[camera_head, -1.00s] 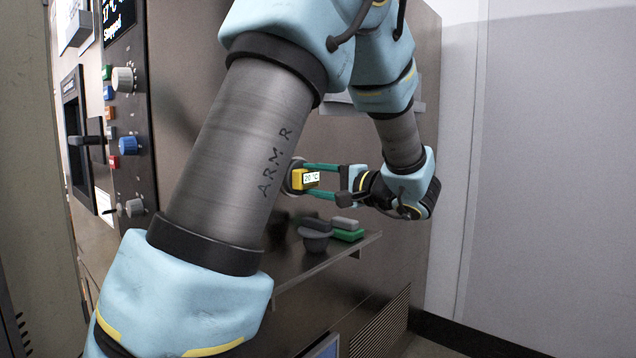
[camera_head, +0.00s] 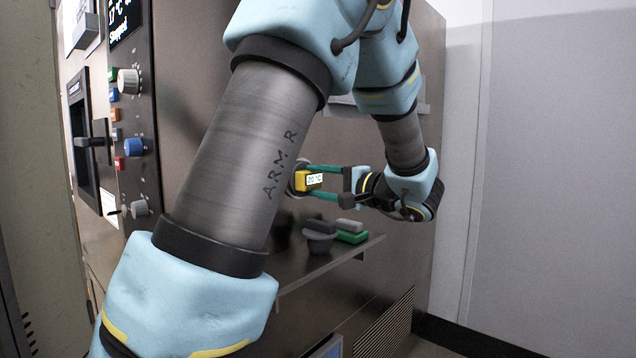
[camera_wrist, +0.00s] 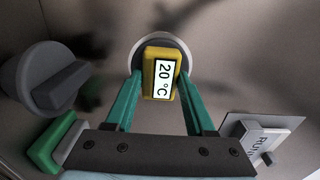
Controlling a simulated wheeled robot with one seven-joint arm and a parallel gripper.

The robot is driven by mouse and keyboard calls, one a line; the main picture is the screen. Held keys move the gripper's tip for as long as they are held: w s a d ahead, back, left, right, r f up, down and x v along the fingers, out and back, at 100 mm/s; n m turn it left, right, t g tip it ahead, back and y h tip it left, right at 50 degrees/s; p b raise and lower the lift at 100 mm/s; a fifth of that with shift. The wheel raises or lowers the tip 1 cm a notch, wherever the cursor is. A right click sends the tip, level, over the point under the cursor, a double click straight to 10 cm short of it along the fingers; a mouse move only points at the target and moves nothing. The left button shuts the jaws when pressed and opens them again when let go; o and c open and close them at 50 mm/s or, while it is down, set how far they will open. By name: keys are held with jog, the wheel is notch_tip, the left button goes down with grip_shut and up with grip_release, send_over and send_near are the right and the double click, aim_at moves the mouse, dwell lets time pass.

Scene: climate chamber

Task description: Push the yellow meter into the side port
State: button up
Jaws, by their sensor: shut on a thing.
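The yellow meter (camera_head: 308,181) has a small display reading 20 °C. It is at the side port (camera_head: 293,178), a round grey-rimmed opening in the chamber's side wall, partly hidden behind my arm in the head view. In the wrist view the meter (camera_wrist: 160,72) sits in front of the port's pale ring (camera_wrist: 136,52). How deep it reaches into the port cannot be told. My gripper (camera_head: 312,182) has two green fingers, one on each side of the meter, and is shut on it. The fingers also show in the wrist view (camera_wrist: 161,90).
A shelf (camera_head: 330,262) below the port holds a dark grey round-based item (camera_head: 318,240) and grey and green blocks (camera_head: 352,237). A plate with a switch (camera_wrist: 262,145) is at right in the wrist view. The control panel (camera_head: 130,110) with knobs is at left.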

jog(key=shift+w+a, duration=0.1)
dwell(0.3)
jog(key=o, duration=1.4)
